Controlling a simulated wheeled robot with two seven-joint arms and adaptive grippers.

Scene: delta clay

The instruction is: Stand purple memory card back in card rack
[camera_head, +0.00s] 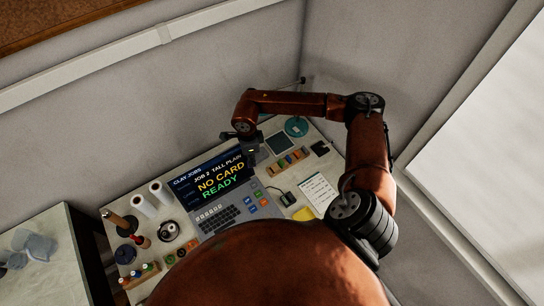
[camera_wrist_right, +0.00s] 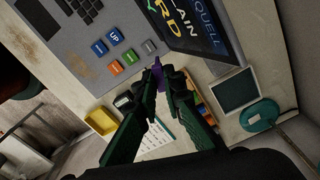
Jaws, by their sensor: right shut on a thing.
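The purple memory card (camera_wrist_right: 157,69) shows as a small purple piece at the fingertips of my right gripper (camera_wrist_right: 168,76) in the wrist view. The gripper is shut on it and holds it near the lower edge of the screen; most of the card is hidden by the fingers. In the head view my right gripper (camera_head: 250,146) is in front of the screen's right side, and I cannot make out the card there. The card rack (camera_head: 287,161), with several coloured cards, is to the gripper's right; in the wrist view the rack (camera_wrist_right: 201,101) is partly hidden behind a finger. My left gripper is out of view.
A screen (camera_head: 209,175) reading "NO CARD READY" stands above a console with a keyboard (camera_head: 215,218) and coloured buttons. A dark square pad (camera_head: 279,143) and teal disc (camera_head: 296,126) lie beyond the rack.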

